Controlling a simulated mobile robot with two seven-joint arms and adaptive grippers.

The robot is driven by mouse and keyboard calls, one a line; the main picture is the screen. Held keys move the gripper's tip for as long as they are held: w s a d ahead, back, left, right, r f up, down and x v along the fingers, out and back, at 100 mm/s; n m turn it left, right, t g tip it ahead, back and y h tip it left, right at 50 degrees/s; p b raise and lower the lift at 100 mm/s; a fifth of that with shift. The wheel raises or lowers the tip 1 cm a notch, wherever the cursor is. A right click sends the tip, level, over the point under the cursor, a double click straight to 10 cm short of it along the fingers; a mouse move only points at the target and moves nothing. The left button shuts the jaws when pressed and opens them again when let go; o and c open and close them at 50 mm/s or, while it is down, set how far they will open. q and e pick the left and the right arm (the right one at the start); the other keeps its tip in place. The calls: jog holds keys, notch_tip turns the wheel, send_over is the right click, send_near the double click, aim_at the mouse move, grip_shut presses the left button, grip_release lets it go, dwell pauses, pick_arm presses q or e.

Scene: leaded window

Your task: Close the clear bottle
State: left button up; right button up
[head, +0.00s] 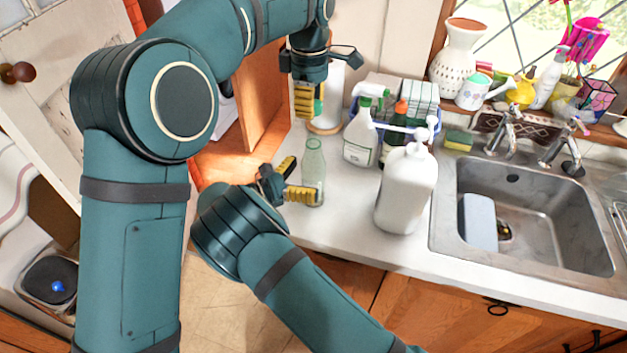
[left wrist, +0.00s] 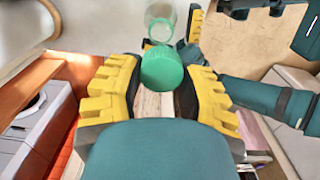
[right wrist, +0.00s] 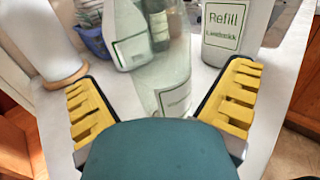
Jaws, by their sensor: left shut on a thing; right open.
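The clear bottle (head: 314,172) is a translucent greenish bottle standing upright on the counter's left part. It also shows in the right wrist view (right wrist: 165,75), and its open round mouth (left wrist: 160,30) shows in the left wrist view. My left gripper (head: 305,103) is shut on a green cap (left wrist: 162,68), above the bottle and apart from it. In the left wrist view the cap sits between the yellow fingers, a little below the mouth in the picture. My right gripper (head: 293,180) is open at the bottle's left side, its fingers spread toward the bottle.
A white refill jug (head: 405,190) stands right of the bottle, with a green-topped spray bottle (head: 361,130) behind. A paper roll (head: 328,112) stands at the back left. The sink (head: 545,225) is at right. Bare counter (head: 345,215) lies in front of the bottle.

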jog(key=shift+x, duration=1.25)
jog(key=c, duration=1.4)
